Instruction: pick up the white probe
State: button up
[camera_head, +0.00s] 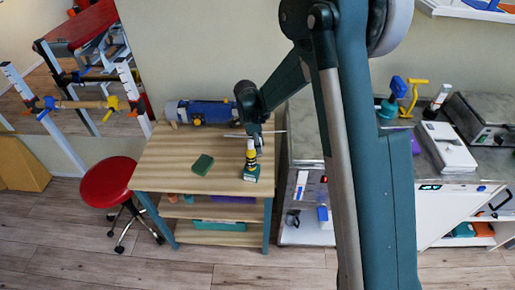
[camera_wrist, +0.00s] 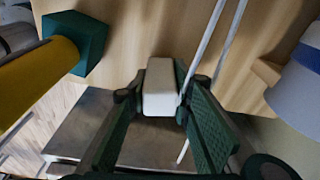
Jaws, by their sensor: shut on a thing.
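The white probe (camera_wrist: 158,88) shows in the wrist view as a pale, blocky piece with rounded edges between my fingertips. My gripper (camera_wrist: 155,96) has its dark green fingers closed on its two sides. Thin white rods or cords (camera_wrist: 205,45) run beside the right finger; I cannot tell whether they belong to the probe. In the head view my gripper (camera_head: 253,132) is over the back right part of the wooden table (camera_head: 165,160), and the probe is not clear there. I cannot tell whether the probe touches the tabletop.
A yellow and teal device (camera_head: 251,160) stands on the table close to my gripper; its yellow body (camera_wrist: 38,75) is at left in the wrist view. A blue-grey roll (camera_head: 205,112) lies behind. A dark green block (camera_head: 202,163) lies left. A red stool (camera_head: 110,182) stands left of the table.

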notch_tip(320, 180, up, 9)
jog(key=shift+f+p, duration=0.15)
jog(key=shift+p, duration=0.45)
